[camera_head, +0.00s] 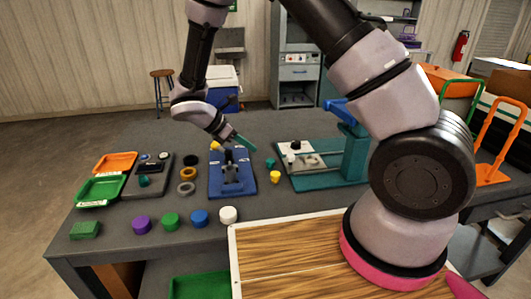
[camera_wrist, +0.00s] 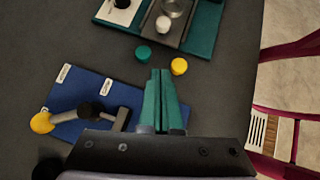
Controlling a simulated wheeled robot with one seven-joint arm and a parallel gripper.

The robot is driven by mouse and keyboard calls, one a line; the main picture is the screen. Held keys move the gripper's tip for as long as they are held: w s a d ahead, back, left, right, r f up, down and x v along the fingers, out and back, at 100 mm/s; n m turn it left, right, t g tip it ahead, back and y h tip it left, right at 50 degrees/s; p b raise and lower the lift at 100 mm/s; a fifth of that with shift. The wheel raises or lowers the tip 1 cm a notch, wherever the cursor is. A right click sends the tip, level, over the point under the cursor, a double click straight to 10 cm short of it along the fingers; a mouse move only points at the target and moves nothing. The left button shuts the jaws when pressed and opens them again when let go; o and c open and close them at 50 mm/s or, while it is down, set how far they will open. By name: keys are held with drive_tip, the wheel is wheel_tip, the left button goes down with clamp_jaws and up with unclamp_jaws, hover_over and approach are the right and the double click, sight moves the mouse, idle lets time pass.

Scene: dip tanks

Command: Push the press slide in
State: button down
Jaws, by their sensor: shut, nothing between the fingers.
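The press (camera_head: 355,155) stands on the table at centre right in the head view, with a teal base and column and a blue part on top. On its base is a grey slide (camera_head: 309,162) with a pale knob (camera_head: 291,158). In the wrist view the slide (camera_wrist: 172,8) and white knob (camera_wrist: 163,24) show at the top, cut by the frame edge; how far in the slide sits is unclear. My gripper (camera_head: 245,141) has teal fingers, shut and empty. It is above the table, left of the press and apart from it. The fingers also show in the wrist view (camera_wrist: 163,85).
A blue plate (camera_head: 245,186) with a clamp lies below my gripper. A teal cap (camera_head: 270,162) and yellow cap (camera_head: 275,177) lie between it and the press. Green (camera_head: 100,190) and orange (camera_head: 115,162) trays are left. Several coloured caps line the front, near a wooden board (camera_head: 290,245).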

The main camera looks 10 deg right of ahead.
approach(289, 162)
drive_tip(key=f, duration=0.1)
drive_tip(key=a+f, duration=0.1)
drive_tip(key=f, duration=0.1)
drive_tip(key=shift+f, duration=0.2)
drive_tip(key=d, duration=0.1)
drive_tip(key=w+d, duration=0.1)
drive_tip(key=d, duration=0.1)
drive_tip(key=shift+d, duration=0.15)
drive_tip(key=shift+w+d, duration=0.1)
drive_tip(key=shift+d, duration=0.3)
drive_tip(key=d, duration=1.1)
drive_tip(key=shift+d, duration=0.5)
